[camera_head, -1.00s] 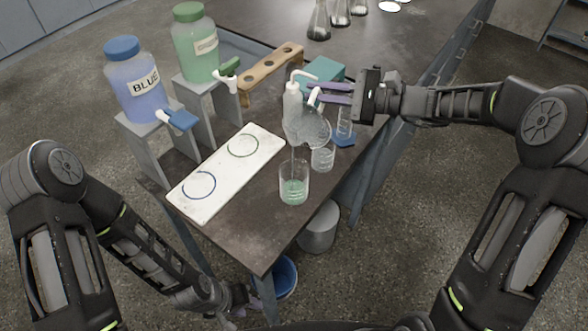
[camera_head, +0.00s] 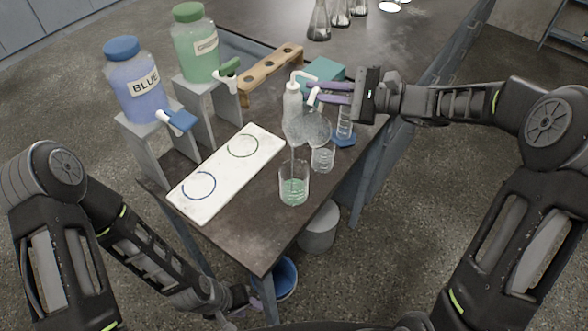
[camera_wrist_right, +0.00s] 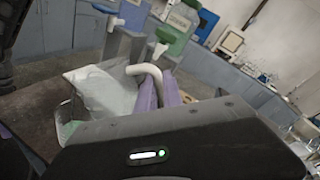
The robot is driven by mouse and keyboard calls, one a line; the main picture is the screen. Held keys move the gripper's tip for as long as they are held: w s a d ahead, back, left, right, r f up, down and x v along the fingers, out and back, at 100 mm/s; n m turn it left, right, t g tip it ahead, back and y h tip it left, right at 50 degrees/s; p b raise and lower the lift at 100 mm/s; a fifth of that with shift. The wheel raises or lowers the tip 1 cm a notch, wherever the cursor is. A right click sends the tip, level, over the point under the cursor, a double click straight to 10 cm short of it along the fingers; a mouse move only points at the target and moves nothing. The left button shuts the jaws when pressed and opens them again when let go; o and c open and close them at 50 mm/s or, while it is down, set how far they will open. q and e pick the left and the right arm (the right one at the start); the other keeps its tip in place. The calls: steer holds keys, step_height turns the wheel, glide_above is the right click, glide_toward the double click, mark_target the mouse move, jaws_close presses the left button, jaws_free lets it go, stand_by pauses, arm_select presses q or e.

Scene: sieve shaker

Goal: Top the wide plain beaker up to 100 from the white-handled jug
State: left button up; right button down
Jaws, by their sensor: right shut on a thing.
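The wide plain beaker (camera_head: 294,190) stands near the front edge of the dark table, with green liquid in its lower part. My right gripper (camera_head: 314,92) is shut on the white handle of the clear jug (camera_head: 314,128) and holds it tilted above and behind the beaker. A thin stream appears to run from the jug down into the beaker. In the right wrist view the white handle (camera_wrist_right: 150,75) sits between the purple fingers (camera_wrist_right: 160,92). My left gripper (camera_head: 250,303) hangs low beside the table's front; its jaws are too small to read.
A white mat (camera_head: 220,178) with two rings lies left. Blue (camera_head: 135,85) and green (camera_head: 196,48) jars stand on grey stands.

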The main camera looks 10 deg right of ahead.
steer(key=shift+s+a+r, duration=0.15)
steer(key=shift+r, duration=0.2)
stand_by(1.1)
steer(key=w+d+m+p, duration=0.1)
steer(key=p, duration=0.1)
steer(key=w+d+m+p, duration=0.1)
steer(key=shift+w+r+y+p, duration=0.1)
steer(key=shift+w+y+p, duration=0.2)
steer(key=shift+w+p, duration=0.1)
steer(key=shift+w+d+f+m+b, duration=0.15)
steer(key=shift+f+m+b, duration=0.1)
steer(key=shift+f, duration=0.15)
steer(key=shift+w+d+f+m+b, duration=0.1)
steer(key=shift+w+f+m+b, duration=0.1)
steer(key=shift+f, duration=0.2)
steer(key=shift+s+a+r, duration=0.1)
steer(key=shift+s+a, duration=0.1)
steer(key=shift+s, duration=0.05)
steer(key=shift+w+d, duration=0.1)
steer(key=shift+w, duration=0.05)
